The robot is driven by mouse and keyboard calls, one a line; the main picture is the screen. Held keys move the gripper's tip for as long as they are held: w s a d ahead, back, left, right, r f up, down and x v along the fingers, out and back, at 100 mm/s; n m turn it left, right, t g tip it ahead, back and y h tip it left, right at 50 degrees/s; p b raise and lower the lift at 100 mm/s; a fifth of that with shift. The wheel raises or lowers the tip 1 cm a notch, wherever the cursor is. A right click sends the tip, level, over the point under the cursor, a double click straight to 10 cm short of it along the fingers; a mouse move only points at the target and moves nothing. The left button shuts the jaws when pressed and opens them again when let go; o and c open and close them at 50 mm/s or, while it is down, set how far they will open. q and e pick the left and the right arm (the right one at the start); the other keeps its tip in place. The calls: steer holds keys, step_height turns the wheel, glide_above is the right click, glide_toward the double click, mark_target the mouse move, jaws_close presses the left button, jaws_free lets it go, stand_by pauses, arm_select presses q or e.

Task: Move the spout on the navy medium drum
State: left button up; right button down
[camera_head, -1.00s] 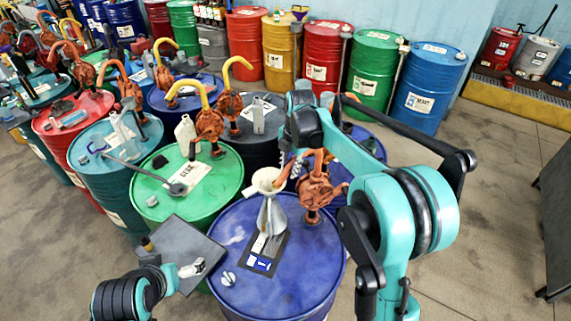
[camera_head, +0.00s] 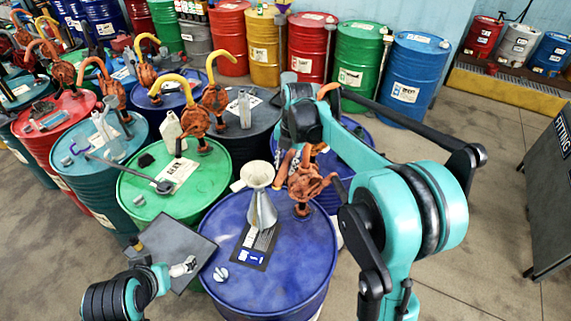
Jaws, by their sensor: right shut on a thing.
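The navy medium drum (camera_head: 290,275) stands front centre with its lid in full view. A rust-orange hand pump (camera_head: 305,187) rises from the far side of its lid. The pump's spout (camera_head: 285,163) is mostly hidden by my right wrist. My right gripper (camera_head: 292,157) hangs down from the right arm beside the pump and is shut on the spout; its fingertips are hard to make out. My left arm enters at the lower left. Its gripper (camera_head: 172,268) is by a grey board left of the drum, and its jaws are unclear.
A metal funnel (camera_head: 262,208) stands on the navy lid, close to the pump. A white cap (camera_head: 220,274) lies near the lid's left edge. A green drum (camera_head: 150,205) stands close on the left, with more pump-fitted drums behind. Floor at the right is open up to a dark sign (camera_head: 552,190).

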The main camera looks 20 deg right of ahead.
steer(key=c, duration=1.3)
jaws_free()
steer(key=shift+o, duration=0.2)
step_height(320, 180, up, 12)
steer(key=s+d, duration=0.1)
steer(key=shift+d, duration=0.1)
steer(key=s+f+m+t+b, duration=0.2)
steer(key=s+f+m+b, duration=0.5)
steer(key=f, duration=0.5)
steer(key=s+f+m+t+b, duration=0.2)
steer(key=s+f+m+b, duration=0.6)
steer(key=f+m+b, duration=0.2)
steer(key=s+a+f+m+t+h+b, duration=0.1)
steer(key=s+f+m+t+b, duration=0.1)
steer(key=s+f+m+b, duration=0.6)
step_height(320, 180, down, 7)
steer(key=m, duration=0.2)
steer(key=shift+r+m, duration=0.15)
steer(key=shift+m, duration=0.15)
